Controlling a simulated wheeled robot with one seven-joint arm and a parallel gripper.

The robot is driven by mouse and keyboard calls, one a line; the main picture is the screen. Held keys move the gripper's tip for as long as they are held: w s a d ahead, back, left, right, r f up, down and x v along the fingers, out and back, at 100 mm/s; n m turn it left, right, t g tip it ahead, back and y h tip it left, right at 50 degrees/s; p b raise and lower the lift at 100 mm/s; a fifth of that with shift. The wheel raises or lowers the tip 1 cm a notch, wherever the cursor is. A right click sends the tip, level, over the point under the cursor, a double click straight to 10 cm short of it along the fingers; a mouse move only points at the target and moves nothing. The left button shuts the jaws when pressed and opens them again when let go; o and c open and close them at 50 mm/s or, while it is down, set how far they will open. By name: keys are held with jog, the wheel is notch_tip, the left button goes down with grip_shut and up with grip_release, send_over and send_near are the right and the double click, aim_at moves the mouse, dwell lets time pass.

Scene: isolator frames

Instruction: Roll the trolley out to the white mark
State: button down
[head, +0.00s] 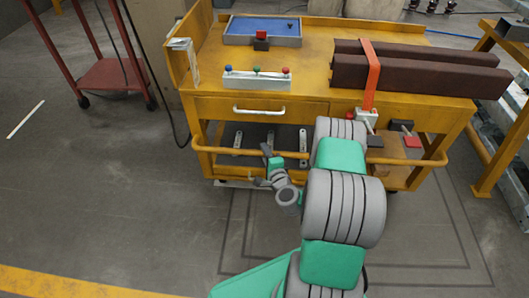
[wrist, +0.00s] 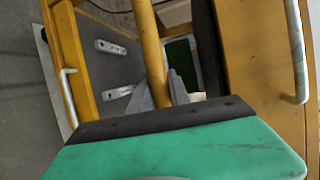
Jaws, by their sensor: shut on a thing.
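The yellow trolley (head: 218,85) stands at the centre of the head view, with a front push rail (head: 225,151) below its drawer. My gripper (head: 276,160) is at this rail. In the wrist view the rail (wrist: 151,50) runs between the fingers of my gripper (wrist: 165,95), which are shut on it. The fingertips are partly hidden by the gripper body. A white mark (head: 25,119) lies on the floor at the far left, well apart from the trolley.
On the trolley top are a blue tray (head: 262,27), a block with coloured knobs (head: 257,80) and strapped brown beams (head: 415,75). A red trolley (head: 112,75) stands at the left. A yellow frame (head: 505,150) stands close on the right. Floor at the front left is clear.

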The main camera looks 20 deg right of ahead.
jog(key=c, duration=1.5)
grip_release()
jog(key=shift+s+a+f, duration=0.2)
jog(key=shift+s+f, duration=0.1)
jog(key=shift+f, duration=0.4)
jog(key=shift+o, duration=1.3)
jog(key=shift+d+r, duration=0.1)
jog(key=shift+r, duration=0.05)
jog(key=shift+w+d+r, duration=0.1)
jog(key=shift+r, duration=0.1)
jog(key=s+r+p, duration=0.1)
jog(key=s, duration=0.6)
jog(key=shift+s+a+r, duration=0.15)
jog(key=shift+s+a, duration=0.2)
jog(key=shift+a, duration=0.1)
